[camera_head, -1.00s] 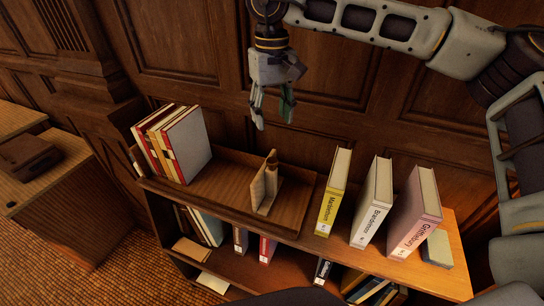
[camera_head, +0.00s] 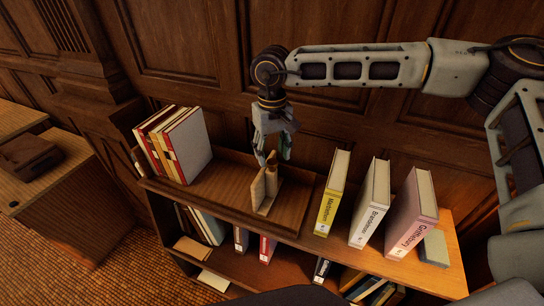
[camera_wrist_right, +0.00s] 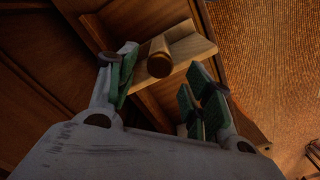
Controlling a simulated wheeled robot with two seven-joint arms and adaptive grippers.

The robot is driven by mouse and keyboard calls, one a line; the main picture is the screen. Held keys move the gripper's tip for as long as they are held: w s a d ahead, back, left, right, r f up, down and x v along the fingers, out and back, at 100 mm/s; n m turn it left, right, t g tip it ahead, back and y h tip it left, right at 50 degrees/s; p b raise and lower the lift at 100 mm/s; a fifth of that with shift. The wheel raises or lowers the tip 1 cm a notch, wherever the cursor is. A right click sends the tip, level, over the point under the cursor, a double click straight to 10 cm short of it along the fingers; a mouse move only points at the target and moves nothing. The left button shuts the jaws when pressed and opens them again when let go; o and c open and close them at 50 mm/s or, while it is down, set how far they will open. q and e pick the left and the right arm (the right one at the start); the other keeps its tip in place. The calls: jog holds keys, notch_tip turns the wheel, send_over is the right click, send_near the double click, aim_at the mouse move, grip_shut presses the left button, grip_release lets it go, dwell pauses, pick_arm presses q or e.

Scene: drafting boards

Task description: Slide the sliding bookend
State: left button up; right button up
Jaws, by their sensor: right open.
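The sliding bookend (camera_head: 259,190) is a pale wooden upright with a darker round knob. It stands in the wooden tray on top of the bookcase, right of a group of upright books (camera_head: 173,144) and apart from them. My right gripper (camera_head: 272,160) comes down from above, just over the bookend's top. It is open. In the right wrist view the bookend (camera_wrist_right: 185,50) and its round knob (camera_wrist_right: 159,58) lie ahead, between the spread green-padded fingers (camera_wrist_right: 160,92). I cannot tell whether the fingers touch it. My left gripper is not in view.
Right of the tray stand a yellow book (camera_head: 332,192), a white book (camera_head: 370,203) and a pink book (camera_head: 413,213) on the bookcase top (camera_head: 452,275). Panelled wall rises close behind. The tray between the bookend and the left books is bare.

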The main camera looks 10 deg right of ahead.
aim_at(270, 179)
jog(key=shift+f, duration=1.35)
grip_shut()
